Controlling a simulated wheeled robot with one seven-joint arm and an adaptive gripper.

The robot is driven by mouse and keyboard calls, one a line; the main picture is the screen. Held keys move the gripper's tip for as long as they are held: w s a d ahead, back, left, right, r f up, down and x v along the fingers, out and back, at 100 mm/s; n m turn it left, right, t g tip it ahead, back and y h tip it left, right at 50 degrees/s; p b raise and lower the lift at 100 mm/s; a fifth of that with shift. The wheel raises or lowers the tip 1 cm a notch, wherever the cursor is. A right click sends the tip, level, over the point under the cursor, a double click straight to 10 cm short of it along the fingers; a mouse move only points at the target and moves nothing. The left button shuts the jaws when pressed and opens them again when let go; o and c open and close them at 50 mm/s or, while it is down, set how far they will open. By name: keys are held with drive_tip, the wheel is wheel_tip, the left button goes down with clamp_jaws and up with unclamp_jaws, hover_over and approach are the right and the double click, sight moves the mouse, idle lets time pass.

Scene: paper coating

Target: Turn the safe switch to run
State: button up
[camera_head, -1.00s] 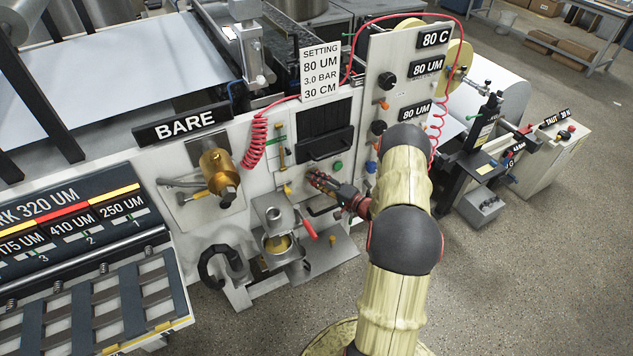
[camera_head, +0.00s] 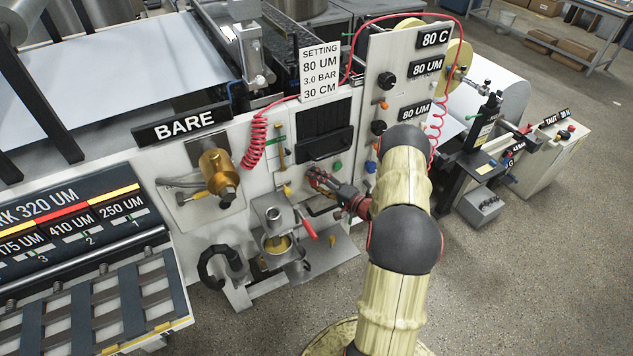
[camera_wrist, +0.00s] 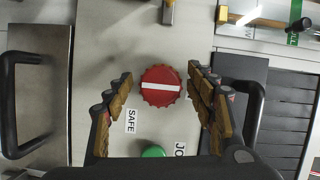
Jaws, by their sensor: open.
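The switch is a red, ridged round knob (camera_wrist: 161,86) with a white bar across its face. The bar lies about level in the wrist view. A SAFE label (camera_wrist: 131,120) stands below and left of the knob, and a partly hidden label starting with JO (camera_wrist: 180,149) below and right. I see no RUN label. My gripper (camera_wrist: 160,76) is open, with fingers on both sides of the knob and a visible gap to each. In the head view my gripper (camera_head: 316,180) is at the machine's front panel and hides the knob.
A green button (camera_wrist: 153,151) sits just below the knob in the wrist view. A black handle (camera_wrist: 252,115) is at the right and a metal plate with a dark handle (camera_wrist: 35,100) at the left. A metal cup assembly (camera_head: 277,243) with a red lever stands below my gripper.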

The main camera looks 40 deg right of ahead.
drive_tip(key=s+d, duration=0.1)
drive_tip(key=s, duration=1.1)
drive_tip(key=shift+d+r, duration=0.35)
drive_tip(key=shift+d, duration=0.05)
